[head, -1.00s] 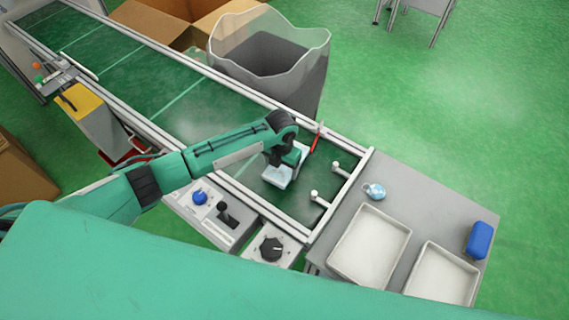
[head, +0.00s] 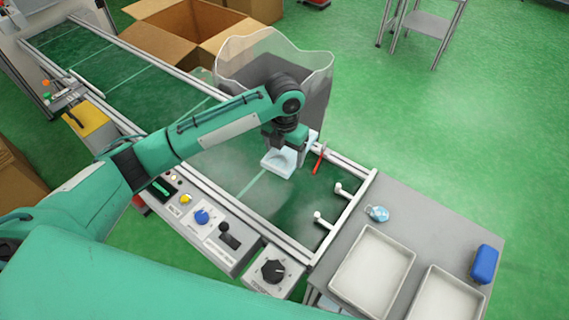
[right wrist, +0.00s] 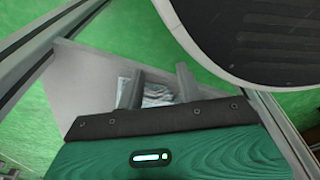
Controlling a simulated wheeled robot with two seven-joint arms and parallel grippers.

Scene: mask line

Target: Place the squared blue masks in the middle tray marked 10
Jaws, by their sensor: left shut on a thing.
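My left gripper (head: 287,148) is over the green conveyor belt, shut on a pale blue-white squared mask piece (head: 277,162), which is low over or on the belt; I cannot tell if it touches. Another pale piece (head: 311,140) shows just behind the gripper. Two white trays, one nearer the belt (head: 408,259) and one to its right (head: 447,297), stand on the grey table; no 10 mark is readable. In the right wrist view, my right gripper (right wrist: 160,83) has its fingers apart, with a pale striped thing (right wrist: 157,94) seen between and beyond them.
White posts (head: 328,218) stand near the belt's end. A round light-blue item (head: 377,213) and a blue block (head: 484,264) are on the table (head: 425,234). A grey bin (head: 314,100) stands behind the belt.

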